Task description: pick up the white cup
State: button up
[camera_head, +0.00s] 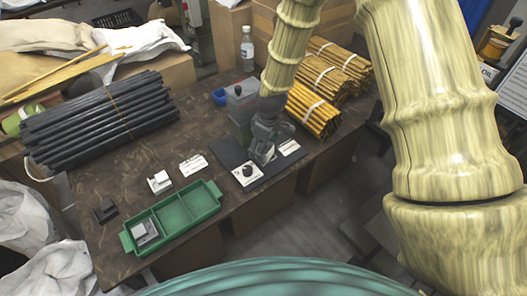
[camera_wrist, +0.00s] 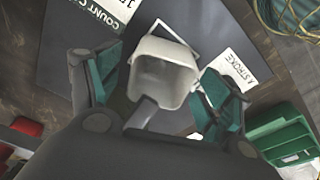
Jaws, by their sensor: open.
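The white cup (camera_wrist: 163,75) shows in the wrist view as a pale, squarish, open-topped vessel on a dark mat (camera_wrist: 75,50). My gripper (camera_wrist: 160,98) is open, with one green-padded finger on each side of the cup. I cannot tell whether either finger touches it. In the head view my gripper (camera_head: 262,148) is low over the dark mat (camera_head: 230,152) near the table's front edge. There the cup is mostly hidden by the gripper and I cannot make it out clearly.
White printed cards (camera_wrist: 237,68) lie around the cup. A green divided tray (camera_head: 192,211) holds a grey piece at its left end. A grey machine (camera_head: 242,102) stands behind my gripper, with yellow rod bundles (camera_head: 313,110) to the right. Dark rods (camera_head: 95,120) lie at left.

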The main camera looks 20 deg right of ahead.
jog(key=c, duration=1.1)
jog(key=shift+r, duration=0.1)
